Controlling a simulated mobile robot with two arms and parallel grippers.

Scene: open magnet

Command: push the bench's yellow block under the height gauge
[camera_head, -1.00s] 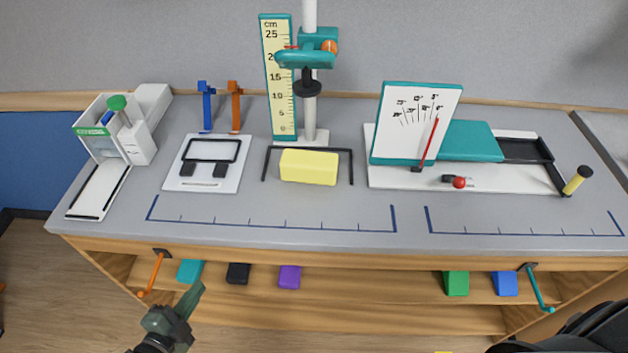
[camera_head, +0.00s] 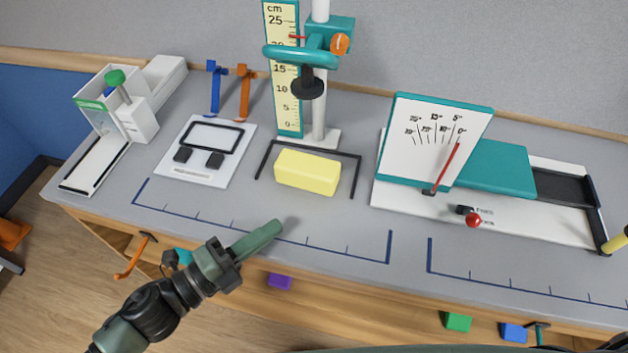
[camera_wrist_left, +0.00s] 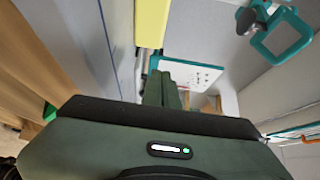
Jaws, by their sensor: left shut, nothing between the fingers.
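The yellow block (camera_head: 307,172) lies on the grey bench, in front of the height gauge and between the sides of a thin black frame (camera_head: 318,151) open at the front. The height gauge has a cm scale (camera_head: 288,108), a post (camera_head: 320,112) and a teal slider with a black foot (camera_head: 307,88) raised above the base (camera_head: 322,139). My left gripper (camera_head: 277,227) is shut and empty, in front of the block and apart from it, near the bench's front edge. The left wrist view also shows the block (camera_wrist_left: 152,22) beyond my fingertips (camera_wrist_left: 160,88). My right gripper is out of view.
A white dial panel (camera_head: 432,140) with a red pointer stands to the right, beside a teal block (camera_head: 492,168). A white plate with two black pads (camera_head: 207,152) and a balance-like device (camera_head: 120,120) are left. A blue ruled line (camera_head: 335,247) crosses the front.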

